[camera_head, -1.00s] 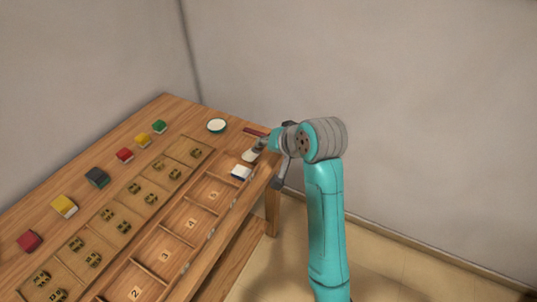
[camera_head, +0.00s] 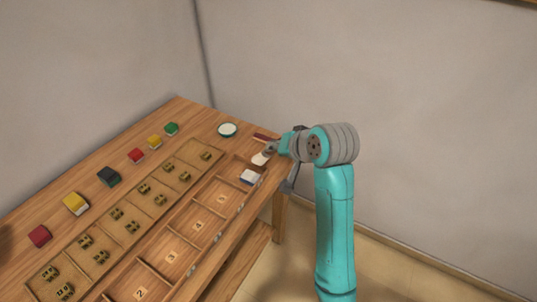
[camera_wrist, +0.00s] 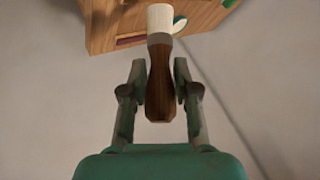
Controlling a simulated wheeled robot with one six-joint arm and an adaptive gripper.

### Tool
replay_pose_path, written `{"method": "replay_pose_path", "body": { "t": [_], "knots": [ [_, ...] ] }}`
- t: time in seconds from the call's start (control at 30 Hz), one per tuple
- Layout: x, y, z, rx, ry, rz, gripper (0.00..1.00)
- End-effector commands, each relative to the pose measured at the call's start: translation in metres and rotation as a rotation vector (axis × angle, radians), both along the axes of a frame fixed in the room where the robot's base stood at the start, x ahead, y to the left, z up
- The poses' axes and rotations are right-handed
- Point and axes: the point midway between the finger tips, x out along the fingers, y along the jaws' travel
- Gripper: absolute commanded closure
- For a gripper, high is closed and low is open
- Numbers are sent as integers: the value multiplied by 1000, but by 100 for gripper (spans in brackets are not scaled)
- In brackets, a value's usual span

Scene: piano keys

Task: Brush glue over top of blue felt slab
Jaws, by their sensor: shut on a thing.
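My gripper (camera_wrist: 160,72) is shut on the dark wooden handle of a brush (camera_wrist: 160,90) with a pale bristle head. In the head view the pale bristles (camera_head: 261,158) show just beyond my gripper (camera_head: 273,149), near the table's far right corner. A small block with a whitish top and blue side (camera_head: 250,177), which looks like the blue felt slab, sits just in front of the bristles, by the numbered tray's far end. The bristles look apart from it, but their height is unclear. The slab cannot be made out in the wrist view.
A round pale dish with a dark rim (camera_head: 227,129) stands behind. A dark red strip (camera_head: 266,138) lies near my gripper. Numbered compartments (camera_head: 197,226) and a tray of dark metal pieces (camera_head: 131,200) fill the table's front. Several coloured blocks (camera_head: 108,176) line the left.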

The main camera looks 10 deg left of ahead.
Motion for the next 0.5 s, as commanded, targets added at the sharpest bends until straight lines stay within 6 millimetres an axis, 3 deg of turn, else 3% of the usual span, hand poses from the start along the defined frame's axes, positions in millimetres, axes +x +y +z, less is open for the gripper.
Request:
{"method": "replay_pose_path", "body": {
  "t": [0.2, 0.5],
  "knots": [
    [5, -2, -8, 1, 1, 0, 100],
    [7, 0, -2, 2, 0, 0, 100]
  ]
}}
